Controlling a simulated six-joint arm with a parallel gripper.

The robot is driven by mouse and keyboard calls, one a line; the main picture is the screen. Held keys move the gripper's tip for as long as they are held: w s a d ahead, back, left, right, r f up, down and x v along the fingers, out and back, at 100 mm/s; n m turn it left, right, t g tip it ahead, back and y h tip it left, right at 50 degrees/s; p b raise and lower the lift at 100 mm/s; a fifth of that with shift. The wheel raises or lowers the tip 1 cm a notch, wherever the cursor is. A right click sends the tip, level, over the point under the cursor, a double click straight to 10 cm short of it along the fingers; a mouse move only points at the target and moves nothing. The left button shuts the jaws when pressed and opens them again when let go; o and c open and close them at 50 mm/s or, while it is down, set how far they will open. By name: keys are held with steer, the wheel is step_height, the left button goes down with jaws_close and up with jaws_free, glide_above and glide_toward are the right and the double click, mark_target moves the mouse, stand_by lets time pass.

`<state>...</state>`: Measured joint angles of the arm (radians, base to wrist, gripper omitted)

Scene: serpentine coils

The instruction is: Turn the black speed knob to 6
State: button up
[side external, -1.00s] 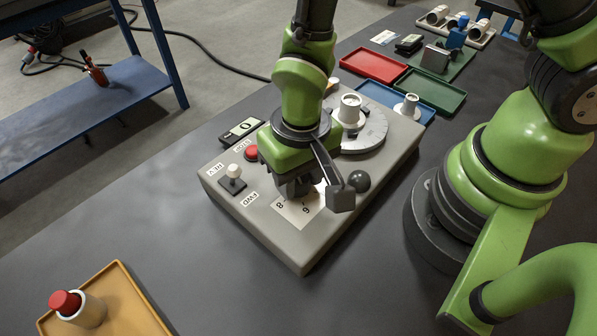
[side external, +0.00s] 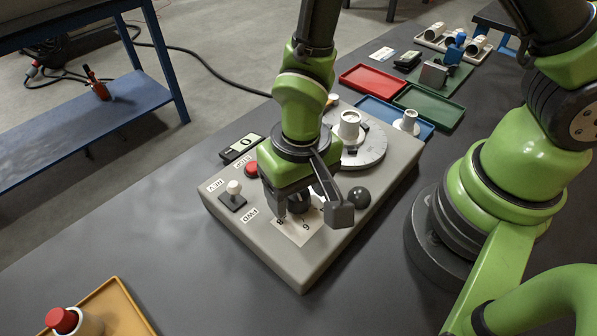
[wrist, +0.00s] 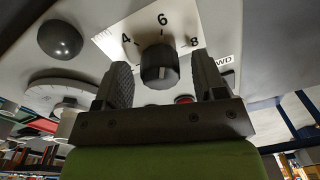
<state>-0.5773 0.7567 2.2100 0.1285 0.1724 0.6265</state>
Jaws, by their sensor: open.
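The black speed knob (wrist: 159,66) stands on a white scale plate (wrist: 113,43) printed with 4, 6 and 8. In the wrist view it sits just below the 6; I cannot clearly make out where its pointer line aims. My gripper (wrist: 161,64) is open, with one finger on each side of the knob and a visible gap to each. In the side external view, my gripper (side external: 309,214) is over the scale plate (side external: 290,237), and the knob (side external: 299,204) shows partly between the fingers.
Red (side external: 373,81) and green (side external: 429,106) trays lie behind.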

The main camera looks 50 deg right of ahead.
steer(key=r, duration=0.9)
steer(key=shift+d+r, duration=0.2)
steer(key=shift+r, duration=0.05)
steer(key=s+d+r+t, duration=0.3)
steer(key=d+r, duration=0.2)
steer(key=r, duration=0.2)
steer(key=s+d+r+m+t+y, duration=0.1)
steer(key=s+d+r+t, duration=0.3)
steer(key=d+r, duration=0.2)
step_height(320, 180, up, 3)
steer(key=shift+d+f+y, duration=0.2)
steer(key=shift+y, duration=0.1)
